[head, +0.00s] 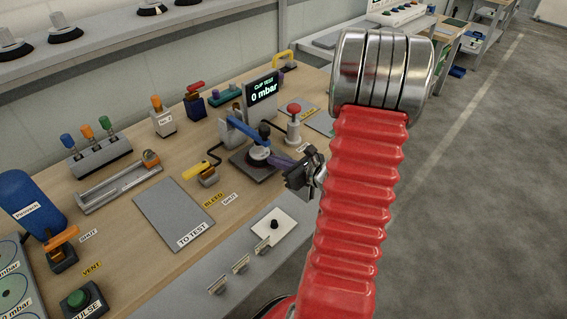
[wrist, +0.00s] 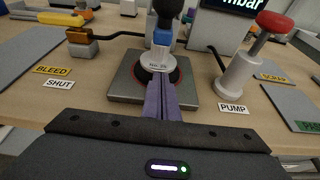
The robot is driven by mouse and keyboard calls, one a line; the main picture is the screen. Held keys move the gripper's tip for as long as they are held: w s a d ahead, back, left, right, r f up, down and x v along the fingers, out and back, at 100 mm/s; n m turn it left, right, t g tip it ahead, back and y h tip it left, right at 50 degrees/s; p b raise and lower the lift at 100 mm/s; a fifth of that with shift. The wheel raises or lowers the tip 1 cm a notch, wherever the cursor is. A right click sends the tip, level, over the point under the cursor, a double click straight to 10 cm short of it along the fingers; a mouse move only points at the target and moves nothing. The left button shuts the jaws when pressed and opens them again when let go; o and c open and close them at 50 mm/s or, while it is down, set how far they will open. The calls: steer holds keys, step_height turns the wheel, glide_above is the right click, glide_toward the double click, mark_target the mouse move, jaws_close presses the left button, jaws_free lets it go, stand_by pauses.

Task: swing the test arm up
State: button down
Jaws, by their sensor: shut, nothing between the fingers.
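The blue test arm (head: 241,128) stands over the test plate (head: 244,168), lowered towards a suction cup with a pale grey top (head: 260,153) on that plate. A black knob (head: 264,130) is at the arm's near end. In the wrist view the cup (wrist: 157,60) sits on the plate (wrist: 121,87), with a blue fitting above it and the black knob (wrist: 167,8) at the top edge. My gripper (head: 270,158), with long purple fingers, is shut and empty. Its fingertips (wrist: 159,78) point at the near side of the cup; I cannot tell whether they touch it.
The display (head: 262,92) behind reads 0 mbar. The red-knobbed pump lever (head: 294,123) stands to the right. The grey TO TEST mat (head: 172,210) is bare.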

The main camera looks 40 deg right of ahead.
steer(key=shift+s+r, duration=0.1)
steer(key=shift+r, duration=1.95)
steer(key=shift+s+d+r, duration=0.1)
steer(key=shift+r, duration=0.1)
